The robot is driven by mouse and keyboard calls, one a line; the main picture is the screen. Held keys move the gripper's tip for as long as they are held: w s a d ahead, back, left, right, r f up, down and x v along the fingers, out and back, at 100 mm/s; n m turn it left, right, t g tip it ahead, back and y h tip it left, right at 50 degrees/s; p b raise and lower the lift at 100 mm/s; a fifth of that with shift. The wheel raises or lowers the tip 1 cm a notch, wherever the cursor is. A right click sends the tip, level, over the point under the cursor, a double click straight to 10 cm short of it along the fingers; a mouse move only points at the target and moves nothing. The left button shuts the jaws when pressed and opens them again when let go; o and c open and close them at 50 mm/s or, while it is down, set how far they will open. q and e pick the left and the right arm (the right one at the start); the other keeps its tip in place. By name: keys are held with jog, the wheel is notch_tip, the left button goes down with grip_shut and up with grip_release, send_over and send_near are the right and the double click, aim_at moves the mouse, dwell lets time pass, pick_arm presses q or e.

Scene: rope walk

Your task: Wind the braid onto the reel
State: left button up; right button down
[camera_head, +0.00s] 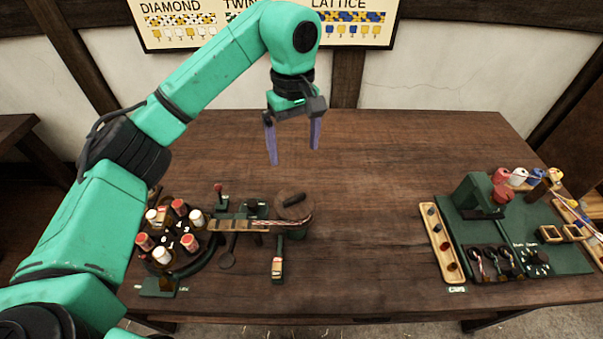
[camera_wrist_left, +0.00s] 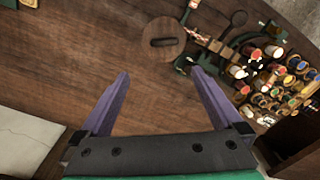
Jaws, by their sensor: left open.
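A round wooden reel (camera_head: 293,205) with a dark slot-shaped grip on top sits at the right end of the braiding machine; it also shows in the left wrist view (camera_wrist_left: 160,52). A red-and-white braid (camera_head: 262,224) runs along a wooden track (camera_head: 232,225) to the reel and bends around its right edge. The round carrier plate (camera_head: 170,262) holds several red and white bobbins at the left. My left gripper (camera_head: 294,155) is open and empty, raised above the table behind the reel, touching nothing. My right gripper is not in view.
A green station (camera_head: 560,245) with coloured spools stands at the right, beside a wooden tray (camera_head: 441,245) of small pegs. A pattern chart (camera_head: 262,25) hangs on the wall. The middle of the table (camera_head: 370,200) is clear.

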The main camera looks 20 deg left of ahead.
pick_arm(q)
send_near(294, 197)
jog(key=shift+s+f, duration=0.35)
jog(key=shift+s, duration=0.3)
jog(key=f, duration=0.2)
jog(key=f+p, duration=0.1)
jog(key=f, duration=0.2)
jog(key=w+f, duration=0.1)
jog(key=f, duration=0.1)
jog(key=shift+f+p, duration=0.2)
jog(key=shift+p, duration=0.1)
jog(key=shift+f, duration=0.25)
jog(key=shift+s, duration=0.1)
jog(key=shift+c, duration=0.9)
jog(key=c, duration=1.1)
jog(key=shift+o, duration=0.2)
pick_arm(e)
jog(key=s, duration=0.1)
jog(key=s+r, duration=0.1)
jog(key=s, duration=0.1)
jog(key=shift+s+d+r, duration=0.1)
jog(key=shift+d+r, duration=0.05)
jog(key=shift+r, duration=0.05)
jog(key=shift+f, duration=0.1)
